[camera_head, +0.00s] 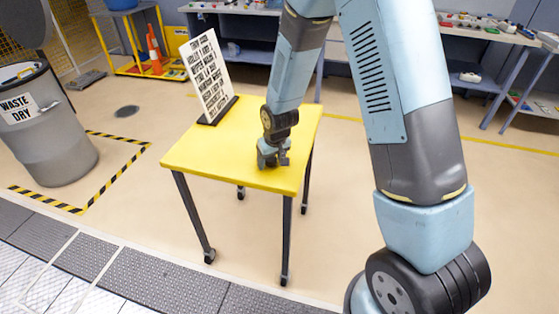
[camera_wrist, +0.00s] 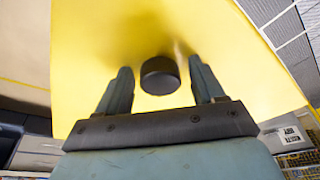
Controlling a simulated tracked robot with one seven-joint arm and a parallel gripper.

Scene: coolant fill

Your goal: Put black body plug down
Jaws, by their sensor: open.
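The black body plug (camera_wrist: 160,76) is a short dark cylinder on the yellow table top (camera_wrist: 90,45). In the wrist view it lies between the two fingers of my gripper (camera_wrist: 160,85), with a visible gap on each side. My gripper is open and low over the table. In the head view my gripper (camera_head: 273,160) is at the right front part of the yellow table (camera_head: 190,150). I cannot make out the plug there.
A white letter board (camera_head: 207,75) stands on the table's back left. The front left of the table top is clear. A grey waste bin (camera_head: 45,130) stands on the floor at left. Cluttered benches (camera_head: 480,30) are at the back.

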